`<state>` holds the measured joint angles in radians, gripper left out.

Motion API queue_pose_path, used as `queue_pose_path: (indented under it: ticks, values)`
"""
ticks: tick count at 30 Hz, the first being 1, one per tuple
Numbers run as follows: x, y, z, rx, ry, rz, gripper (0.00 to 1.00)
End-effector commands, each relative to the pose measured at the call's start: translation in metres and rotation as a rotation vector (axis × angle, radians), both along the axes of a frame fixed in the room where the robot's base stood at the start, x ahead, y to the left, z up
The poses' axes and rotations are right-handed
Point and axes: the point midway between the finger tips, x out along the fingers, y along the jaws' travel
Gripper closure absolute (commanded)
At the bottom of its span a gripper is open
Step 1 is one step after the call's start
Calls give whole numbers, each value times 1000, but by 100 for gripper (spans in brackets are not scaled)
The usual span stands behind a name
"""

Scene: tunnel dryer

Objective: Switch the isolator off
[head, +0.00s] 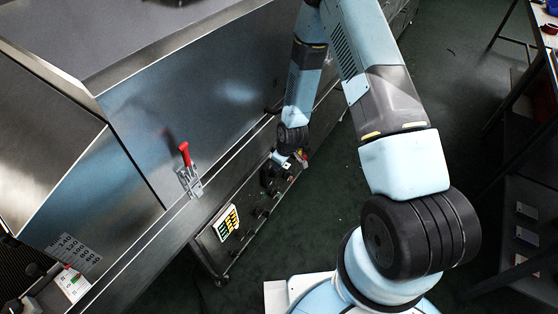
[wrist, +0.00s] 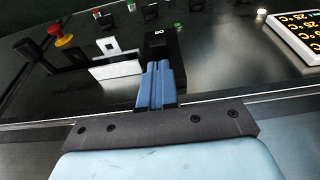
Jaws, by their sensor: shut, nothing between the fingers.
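A black block (wrist: 156,44) with a small white label on top stands on the dark control panel in the wrist view. It looks like the isolator, but the lettering is too small to read surely. My gripper (wrist: 157,72) is shut and empty, its blue fingers pointing at the near side of this block. The fingertips overlap the block's lower edge in the picture; I cannot tell whether they touch. In the head view my gripper (head: 283,158) is small, beside the dark controls (head: 268,174) on the dryer's side, and the block's details are not clear there.
A red and yellow emergency button (wrist: 62,37), a black lever (wrist: 30,52) and a white switch plate (wrist: 112,64) lie left of the fingers. A temperature display (wrist: 296,32) is at right. A red-handled clamp (head: 185,154) stands on the dryer.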

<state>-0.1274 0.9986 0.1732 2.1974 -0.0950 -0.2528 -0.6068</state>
Motion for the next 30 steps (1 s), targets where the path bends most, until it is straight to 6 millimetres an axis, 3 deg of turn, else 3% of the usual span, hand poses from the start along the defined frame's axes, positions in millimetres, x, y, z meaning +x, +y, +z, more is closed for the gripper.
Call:
queue_pose_path:
  ticks: [6,12,30]
  values:
    - [4,6,-27,-1,2,-2,100]
    - [6,8,-39,-1,1,-1,100]
    - [5,11,-43,13,-9,2,100]
